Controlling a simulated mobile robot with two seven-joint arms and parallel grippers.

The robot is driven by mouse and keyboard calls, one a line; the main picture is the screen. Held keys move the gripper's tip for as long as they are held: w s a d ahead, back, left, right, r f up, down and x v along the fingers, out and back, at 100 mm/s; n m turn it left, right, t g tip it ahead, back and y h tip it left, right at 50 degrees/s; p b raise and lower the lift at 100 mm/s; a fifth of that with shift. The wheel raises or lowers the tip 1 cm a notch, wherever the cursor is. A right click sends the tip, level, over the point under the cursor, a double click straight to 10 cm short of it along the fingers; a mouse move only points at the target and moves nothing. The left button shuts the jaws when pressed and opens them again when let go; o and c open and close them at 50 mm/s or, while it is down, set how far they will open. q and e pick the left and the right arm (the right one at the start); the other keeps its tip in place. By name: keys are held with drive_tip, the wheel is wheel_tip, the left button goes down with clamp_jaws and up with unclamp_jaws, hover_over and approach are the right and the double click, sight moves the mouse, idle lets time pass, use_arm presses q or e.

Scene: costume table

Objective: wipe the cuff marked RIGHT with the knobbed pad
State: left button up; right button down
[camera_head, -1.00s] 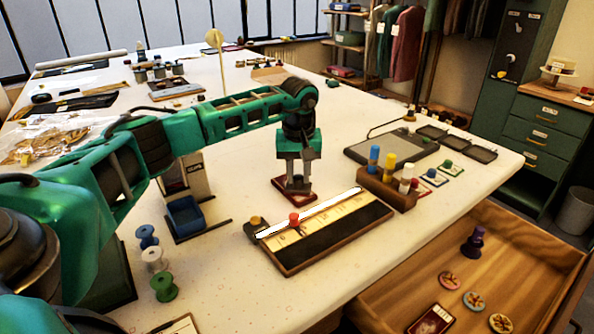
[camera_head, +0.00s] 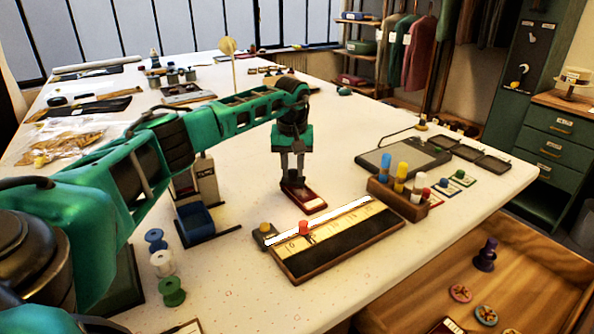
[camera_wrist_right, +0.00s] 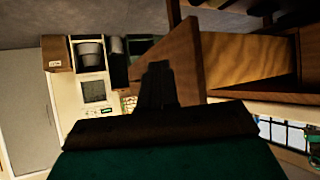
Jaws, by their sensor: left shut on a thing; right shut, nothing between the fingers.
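My left gripper (camera_head: 292,170) points straight down over a dark red board (camera_head: 313,207) with a pale middle, on the white table. It is shut on a small dark thing at the board's far left end; the thing is mostly hidden by the fingers, and I cannot tell whether it is the knobbed pad. I can read no RIGHT mark and cannot make out which thing is the cuff. My right gripper (camera_wrist_right: 158,84) is shut and empty in the right wrist view.
The ruled board (camera_head: 335,241) with a red knob lies in front. A wooden rack (camera_head: 398,199) of coloured pegs is to its right. Coloured spools (camera_head: 163,263) and a blue bin (camera_head: 196,219) stand at left. An open wooden drawer (camera_head: 500,270) is at lower right.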

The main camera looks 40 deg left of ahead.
use_arm(q)
drive_tip(key=shift+a, duration=0.1)
drive_tip(key=shift+r+p, duration=0.3)
drive_tip(key=shift+r, duration=2.75)
wheel_tip(320, 180, up, 3)
